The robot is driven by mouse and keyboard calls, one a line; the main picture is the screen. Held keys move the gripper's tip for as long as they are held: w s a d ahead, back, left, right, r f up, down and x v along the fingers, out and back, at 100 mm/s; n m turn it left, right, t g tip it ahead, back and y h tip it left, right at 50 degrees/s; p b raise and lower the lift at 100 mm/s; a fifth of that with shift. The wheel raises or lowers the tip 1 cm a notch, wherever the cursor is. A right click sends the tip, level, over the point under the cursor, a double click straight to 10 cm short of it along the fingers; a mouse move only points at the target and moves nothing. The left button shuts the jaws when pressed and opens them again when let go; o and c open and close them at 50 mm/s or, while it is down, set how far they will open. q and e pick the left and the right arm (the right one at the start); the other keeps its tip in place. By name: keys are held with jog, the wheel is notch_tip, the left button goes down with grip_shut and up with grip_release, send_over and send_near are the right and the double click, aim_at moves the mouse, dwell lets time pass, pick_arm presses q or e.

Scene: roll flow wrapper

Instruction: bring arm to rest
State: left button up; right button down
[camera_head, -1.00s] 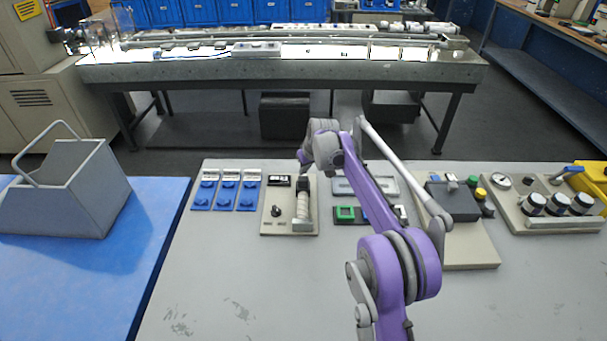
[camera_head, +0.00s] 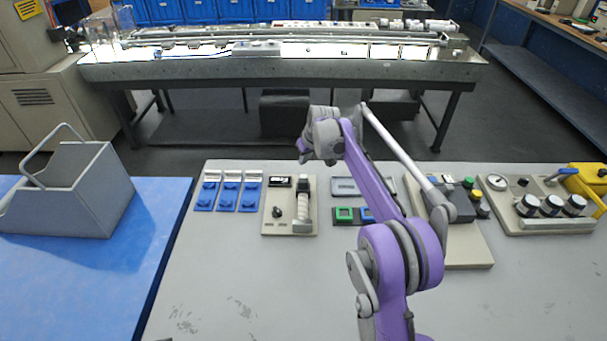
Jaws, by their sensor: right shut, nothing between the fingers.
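My right arm, purple and grey, rises from the lower right of the head view and reaches over the grey panel table (camera_head: 250,275). My right gripper (camera_head: 303,152) is at the far end of the arm, pointing left and down. It is small and partly hidden by the wrist, shut and empty. It hangs in the air above and behind a beige plate (camera_head: 270,221) with an upright-looking pale handle (camera_head: 302,205). My left gripper is not in the view.
Blue switches (camera_head: 228,193) stand left of the beige plate. A green-framed button (camera_head: 344,214) is beside the arm, and a plate with black knobs (camera_head: 551,206) is at the right. A grey bin (camera_head: 85,195) stands on the blue table (camera_head: 110,270). The near grey tabletop is clear.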

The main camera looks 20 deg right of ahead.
jog(key=shift+r, duration=0.45)
jog(key=shift+s+r, duration=0.1)
jog(key=s+a+r+m, duration=0.1)
jog(key=s+r, duration=0.2)
jog(key=s, duration=0.7)
jog(key=s+a+r, duration=0.1)
jog(key=s+r, duration=0.2)
jog(key=s, duration=0.7)
jog(key=s+f+m, duration=0.1)
jog(key=s+f, duration=0.3)
jog(key=s, duration=0.8)
jog(key=s+f+h, duration=0.1)
jog(key=s+f, duration=0.4)
jog(key=s, duration=0.8)
jog(key=shift+s+a+m+p, duration=0.25)
jog(key=shift+a+m+p, duration=0.1)
jog(key=shift+m+p, duration=0.05)
